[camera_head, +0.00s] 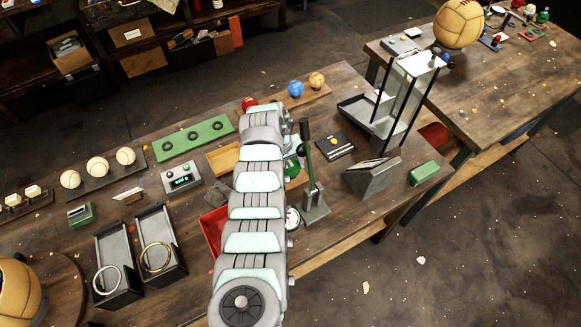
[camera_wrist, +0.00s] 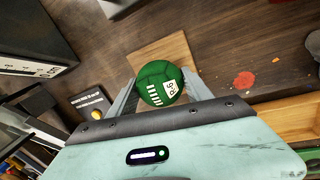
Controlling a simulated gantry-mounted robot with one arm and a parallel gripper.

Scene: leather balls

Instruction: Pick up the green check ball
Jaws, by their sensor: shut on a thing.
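The green check ball (camera_wrist: 158,82) sits between the two fingers of my gripper (camera_wrist: 161,88) in the wrist view. It is dark green with a white printed patch and white stripes. The fingers are shut on it, one at each side. A brown wooden board (camera_wrist: 165,48) shows behind the ball; I cannot tell whether the ball touches it. In the head view a green ball (camera_head: 293,170) shows just right of my arm, which hides much of the area around it.
A lever press (camera_head: 313,195) stands close to the right of the green ball. A black plate (camera_head: 335,146) and a grey wedge-shaped stand (camera_head: 371,180) lie farther right. A blue ball (camera_head: 295,89) and a tan ball (camera_head: 317,80) rest on a board behind. A red tray (camera_head: 213,228) is left of my arm.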

